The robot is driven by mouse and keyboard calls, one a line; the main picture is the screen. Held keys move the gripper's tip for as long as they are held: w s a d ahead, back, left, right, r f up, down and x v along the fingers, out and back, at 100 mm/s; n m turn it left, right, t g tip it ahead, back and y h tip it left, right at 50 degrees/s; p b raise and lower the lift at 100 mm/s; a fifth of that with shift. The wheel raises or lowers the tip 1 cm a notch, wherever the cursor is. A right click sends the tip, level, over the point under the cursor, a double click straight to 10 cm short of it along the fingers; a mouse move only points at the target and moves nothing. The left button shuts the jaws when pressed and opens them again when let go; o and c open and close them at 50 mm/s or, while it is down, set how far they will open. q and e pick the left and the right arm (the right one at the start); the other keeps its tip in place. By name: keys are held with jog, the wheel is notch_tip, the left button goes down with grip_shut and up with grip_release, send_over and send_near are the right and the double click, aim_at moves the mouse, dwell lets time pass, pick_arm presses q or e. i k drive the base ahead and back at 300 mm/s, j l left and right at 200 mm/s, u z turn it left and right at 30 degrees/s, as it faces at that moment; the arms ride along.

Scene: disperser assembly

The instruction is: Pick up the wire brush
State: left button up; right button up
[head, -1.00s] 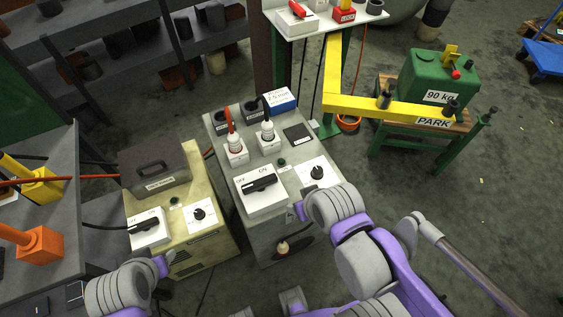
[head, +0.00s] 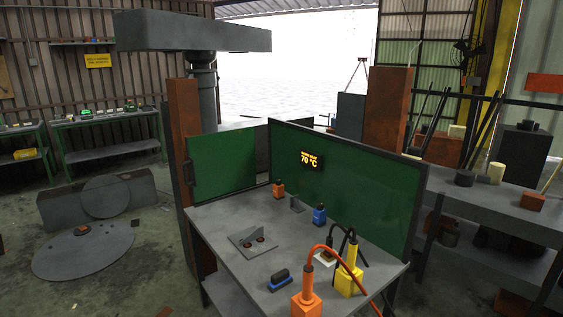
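A small dark object with a blue side (head: 280,279) lies near the front edge of the grey worktable (head: 222,224) in the head view. It may be the wire brush, but it is too small to tell. Neither of my grippers is in view.
An orange tool (head: 306,299) and a yellow tool (head: 347,281) with cables stand at the table's front right. A small orange block (head: 278,189), a blue block (head: 320,214) and a grey plate fixture (head: 252,245) sit farther back. Green panels (head: 350,180) close the back.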

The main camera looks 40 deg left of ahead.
aim_at(280, 279)
jog(key=u, duration=1.35)
